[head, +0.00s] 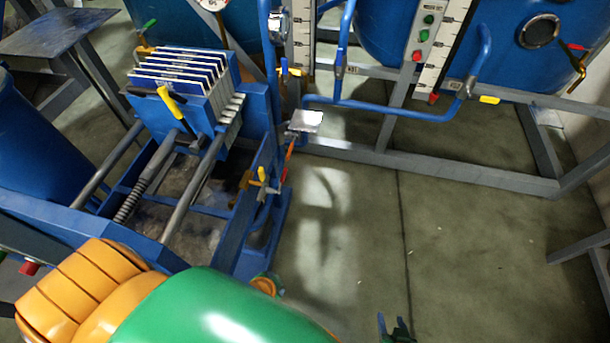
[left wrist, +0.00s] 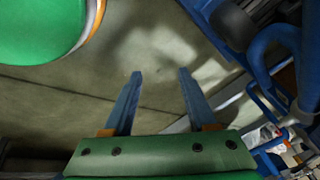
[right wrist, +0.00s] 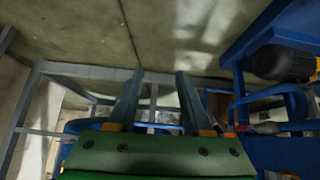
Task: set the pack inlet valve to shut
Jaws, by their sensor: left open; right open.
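A blue press holds a pack of white-edged plates (head: 185,78). A yellow lever (head: 171,102) stands tilted at the front of the pack. A second, smaller yellow handle (head: 262,174) is on the press's right side, next to a red-orange lever (head: 290,150). I cannot tell which of these is the pack inlet valve. My right gripper (head: 397,328) barely shows at the bottom edge, over the floor and right of the press. In the right wrist view (right wrist: 160,73) it is open and empty. My left gripper (left wrist: 159,74) is open and empty in the left wrist view.
Blue pipes with yellow-handled valves (head: 489,99) run along a grey frame (head: 430,168) at the back, below blue tanks (head: 390,30). A panel with green and red buttons (head: 422,36) stands there. The floor (head: 450,260) at right is clear. A grey table (head: 55,33) is far left.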

